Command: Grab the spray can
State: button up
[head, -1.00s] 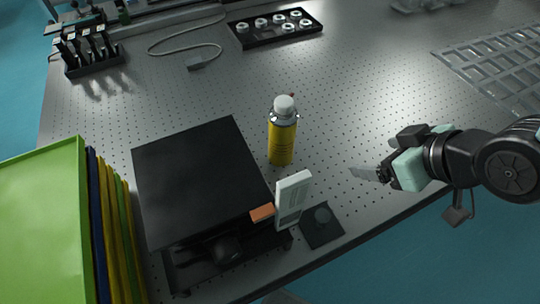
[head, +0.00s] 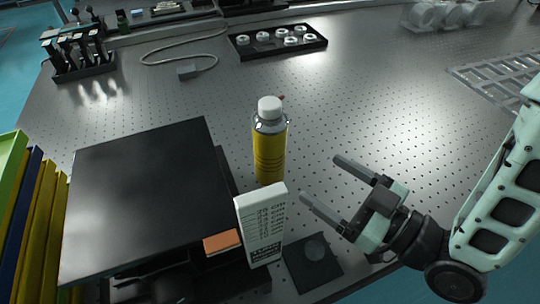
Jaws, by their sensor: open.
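The spray can (head: 270,150) stands upright on the perforated optical table. It has a yellow body, a silver shoulder and a white cap. A white labelled box (head: 262,225) stands in front of it and may hide a little of its base. My gripper (head: 320,177) is to the right of the can, with its two fingers spread apart and pointing up and left. The fingers are empty and do not touch the can.
A black box-like device (head: 150,190) is left of the can, with an orange block (head: 222,242) at its front edge. A dark square plate (head: 313,262) lies below my gripper. A black tray with white rings (head: 277,40) is at the back. The table's middle right is clear.

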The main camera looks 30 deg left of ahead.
aim_at(282, 152)
jog(key=p+x, duration=0.1)
jog(key=x, duration=0.8)
jog(key=shift+s, duration=0.1)
jog(key=shift+p+x, duration=0.65)
jog(key=shift+x, duration=2.65)
jog(key=c, duration=1.3)
